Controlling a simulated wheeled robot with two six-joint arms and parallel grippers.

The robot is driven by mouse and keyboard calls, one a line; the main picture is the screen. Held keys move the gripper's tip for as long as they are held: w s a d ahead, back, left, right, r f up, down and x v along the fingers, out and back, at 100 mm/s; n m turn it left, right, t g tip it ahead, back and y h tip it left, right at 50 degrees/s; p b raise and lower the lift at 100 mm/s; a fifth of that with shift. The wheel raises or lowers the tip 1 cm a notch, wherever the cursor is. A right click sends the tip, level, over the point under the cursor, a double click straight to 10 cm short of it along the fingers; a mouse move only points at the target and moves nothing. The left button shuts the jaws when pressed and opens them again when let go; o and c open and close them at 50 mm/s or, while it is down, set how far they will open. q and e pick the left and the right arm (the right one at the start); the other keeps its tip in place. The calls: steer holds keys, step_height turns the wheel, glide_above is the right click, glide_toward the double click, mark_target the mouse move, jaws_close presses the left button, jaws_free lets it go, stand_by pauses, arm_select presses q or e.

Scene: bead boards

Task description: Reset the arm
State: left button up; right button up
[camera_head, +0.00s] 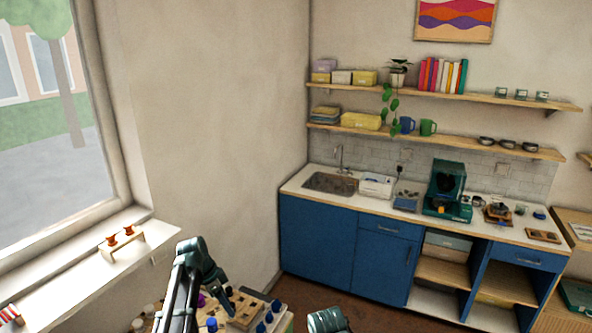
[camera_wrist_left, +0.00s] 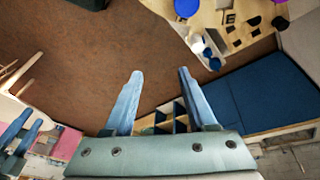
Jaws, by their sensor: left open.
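My left arm comes in from the lower left of the head view, bent over the near table. My left gripper (camera_wrist_left: 160,74) shows clearly in the left wrist view, with two pale blue fingers apart and nothing between them. Brown floor lies behind the fingers. A wooden board with holes (camera_head: 245,303) is on the table beside my left arm; it also shows at the top right of the left wrist view (camera_wrist_left: 262,34). At the left edge of the wrist view, two blue prongs (camera_wrist_left: 26,133) look like my right gripper; their state is unclear.
Several blue beads (camera_head: 269,318) stand by the board. A blue kitchen counter (camera_head: 316,236) with sink and coffee machine (camera_head: 446,190) stands at the back. The brown floor between is clear.

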arm_select(q)
steer(key=s+d+f+n+y+b, duration=0.2)
steer(key=s+d+f+n+b, duration=0.2)
steer(key=s+d+f+b, duration=0.4)
steer(key=s+d+f+n+g+y+b, duration=0.1)
steer(key=s+d+f+n+b, duration=0.3)
steer(key=s, duration=1.1)
steer(key=d+f+y+b, duration=0.1)
steer(key=d+f+b, duration=0.2)
steer(key=d+f, duration=0.3)
steer(key=shift+d+f+y+b, duration=0.3)
steer(key=shift+f+y+b, duration=0.1)
steer(key=shift+f, duration=0.1)
arm_select(e)
step_height(320, 180, down, 18)
steer(key=shift+d, duration=0.1)
arm_select(q)
steer(key=shift+c, duration=0.6)
arm_select(e)
steer(key=shift+w+d, duration=0.1)
